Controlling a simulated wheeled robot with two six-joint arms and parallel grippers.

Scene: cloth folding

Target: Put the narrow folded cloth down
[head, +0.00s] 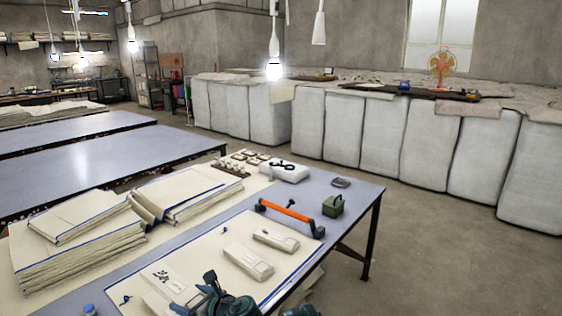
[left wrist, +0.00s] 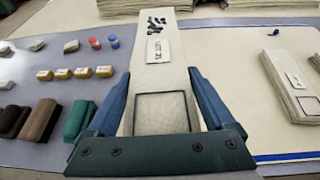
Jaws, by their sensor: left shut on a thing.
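The narrow folded cloth (left wrist: 161,60) is a long cream strip with a white label and dark marks near its far end. It also shows in the head view (head: 158,277), at the lower left of the blue-edged cream sheet (head: 207,249). My left gripper (left wrist: 160,76) has a blue finger against each side of the strip and is shut on it. In the head view the left gripper (head: 194,292) is at the bottom edge, at the strip's near end. Whether the strip touches the sheet cannot be told.
Two folded cloths (head: 248,262) lie on the sheet to the right. Thick cloth stacks (head: 80,255) stand at the left. Rolls and small blocks (left wrist: 77,120) lie left of the gripper.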

